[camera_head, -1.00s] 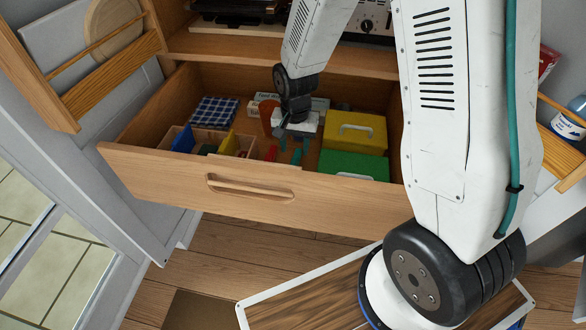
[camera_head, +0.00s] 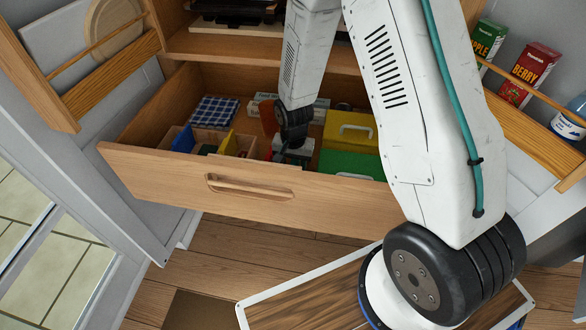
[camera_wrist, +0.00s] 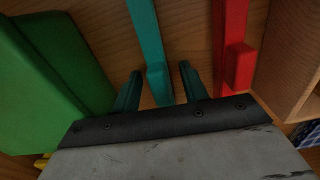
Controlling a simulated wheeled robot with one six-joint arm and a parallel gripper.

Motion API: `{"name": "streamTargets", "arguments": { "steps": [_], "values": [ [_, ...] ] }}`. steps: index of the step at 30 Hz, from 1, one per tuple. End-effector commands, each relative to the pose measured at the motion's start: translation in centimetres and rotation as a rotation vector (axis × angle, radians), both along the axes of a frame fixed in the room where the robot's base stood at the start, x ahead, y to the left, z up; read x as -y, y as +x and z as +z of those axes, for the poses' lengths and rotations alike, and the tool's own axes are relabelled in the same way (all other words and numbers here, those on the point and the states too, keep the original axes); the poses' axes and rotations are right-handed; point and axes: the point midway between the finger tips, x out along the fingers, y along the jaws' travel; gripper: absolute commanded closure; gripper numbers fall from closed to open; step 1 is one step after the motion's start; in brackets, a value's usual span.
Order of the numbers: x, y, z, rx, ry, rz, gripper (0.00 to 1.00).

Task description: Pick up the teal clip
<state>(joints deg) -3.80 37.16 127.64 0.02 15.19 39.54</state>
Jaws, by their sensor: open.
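The teal clip (camera_wrist: 148,42) lies on the wooden drawer floor in the wrist view, a long bar with a thicker block near its lower end. My gripper (camera_wrist: 159,77) is open, with its two dark teal fingertips on either side of the clip's lower end. I cannot tell whether the fingers touch it or how far down they reach. In the head view my gripper (camera_head: 287,158) is low inside the open drawer (camera_head: 195,183), and the clip is hidden there behind the arm and drawer front.
A red clip (camera_wrist: 231,45) lies just right of the teal one in the wrist view. A green box (camera_wrist: 45,80) is close on the left. In the head view a yellow box (camera_head: 350,132), a blue checked cloth (camera_head: 214,111) and a divided wooden tray (camera_head: 242,146) share the drawer.

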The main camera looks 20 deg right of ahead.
Motion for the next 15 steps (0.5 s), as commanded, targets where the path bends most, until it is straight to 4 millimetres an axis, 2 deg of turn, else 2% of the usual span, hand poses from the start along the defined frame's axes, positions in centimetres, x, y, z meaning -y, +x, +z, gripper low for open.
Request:
{"name": "streamTargets", "arguments": {
  "steps": [2,6,7,15],
  "values": [
    [0.01,0.01,0.02,0.000,0.000,0.000,0.56],
    [0.00,0.00,0.03,0.000,0.000,0.000,0.95],
    [0.00,0.00,0.03,0.000,0.000,0.000,1.00],
    [-0.01,0.01,0.07,0.000,0.000,0.000,1.00]
  ]
}}
